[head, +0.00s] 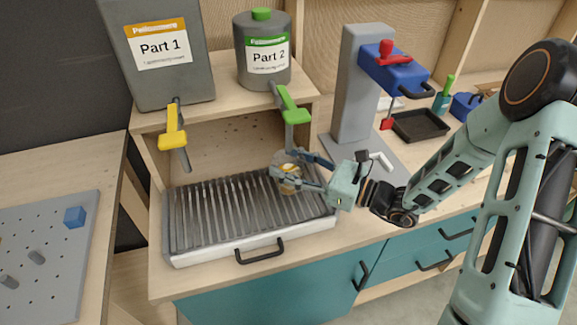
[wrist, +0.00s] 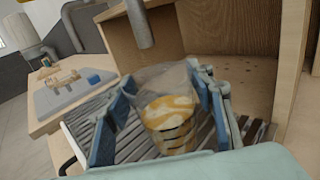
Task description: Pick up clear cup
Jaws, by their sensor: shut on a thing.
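The clear cup (wrist: 168,112) stands between my gripper's fingers in the wrist view, with yellow and white swirled contents inside. In the head view the cup (head: 290,181) is over the right part of the slatted grate (head: 220,215), below the green spout. My gripper (head: 301,175) reaches in from the right and is shut on the cup. In the wrist view its blue fingers (wrist: 165,125) sit on both sides of the cup. The cup's underside is hidden, so I cannot tell whether it touches the grate.
Above the grate, a yellow tap (head: 173,138) and a green tap (head: 293,105) hang from the Part 1 container (head: 158,85) and Part 2 container (head: 264,75). A grey stand with a blue clamp (head: 395,72) and a black tray (head: 420,125) are at right. A pegboard (head: 45,255) lies at left.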

